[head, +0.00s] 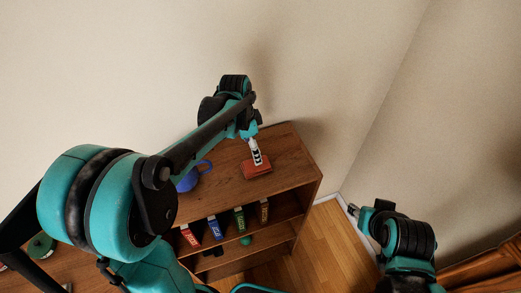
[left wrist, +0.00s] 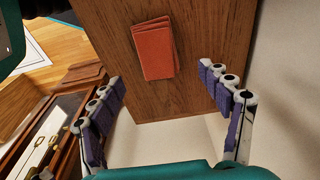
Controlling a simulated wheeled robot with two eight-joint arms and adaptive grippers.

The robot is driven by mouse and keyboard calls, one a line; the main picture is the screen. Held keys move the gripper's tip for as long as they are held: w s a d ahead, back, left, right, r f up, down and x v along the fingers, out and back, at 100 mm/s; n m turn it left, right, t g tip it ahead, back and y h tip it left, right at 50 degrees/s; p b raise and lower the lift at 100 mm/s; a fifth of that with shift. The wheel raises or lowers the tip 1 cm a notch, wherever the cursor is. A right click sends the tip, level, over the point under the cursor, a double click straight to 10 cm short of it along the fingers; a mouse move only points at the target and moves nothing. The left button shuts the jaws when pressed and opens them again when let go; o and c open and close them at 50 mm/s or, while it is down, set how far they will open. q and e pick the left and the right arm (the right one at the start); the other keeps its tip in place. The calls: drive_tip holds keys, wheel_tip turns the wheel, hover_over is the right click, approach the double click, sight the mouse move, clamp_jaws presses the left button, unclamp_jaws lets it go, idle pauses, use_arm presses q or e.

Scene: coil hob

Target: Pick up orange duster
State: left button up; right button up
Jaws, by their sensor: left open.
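The orange duster (head: 257,168) is a flat folded cloth lying on the wooden top of the shelf unit (head: 290,145), near its right end. In the left wrist view the duster (left wrist: 154,48) lies ahead of the fingers, a little above the midpoint between them. My left gripper (head: 257,158) hangs over the duster in the head view. In the left wrist view the left gripper (left wrist: 165,90) is open, with its fingers wide apart and nothing between them. My right gripper (head: 352,210) is at the right, away from the shelf; its finger opening is too small to judge.
Several coloured boxes (head: 214,228) and a green ball (head: 245,240) are on the shelf below. Walls stand behind and at right. Wooden floor (head: 335,250) is clear beside the shelf.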

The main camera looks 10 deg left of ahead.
sight(250, 170)
use_arm(q)
drive_tip(key=shift+s+f, duration=0.2)
drive_tip(key=shift+f, duration=0.1)
drive_tip(key=f, duration=0.3)
drive_tip(key=f+b, duration=0.1)
drive_tip(key=f, duration=0.1)
drive_tip(key=shift+w+d+f, duration=0.3)
drive_tip(key=shift+d+f, duration=0.05)
drive_tip(key=shift+d, duration=0.05)
drive_tip(key=shift+s+d+f, duration=0.1)
drive_tip(key=shift+f, duration=0.35)
drive_tip(key=c, duration=1.2)
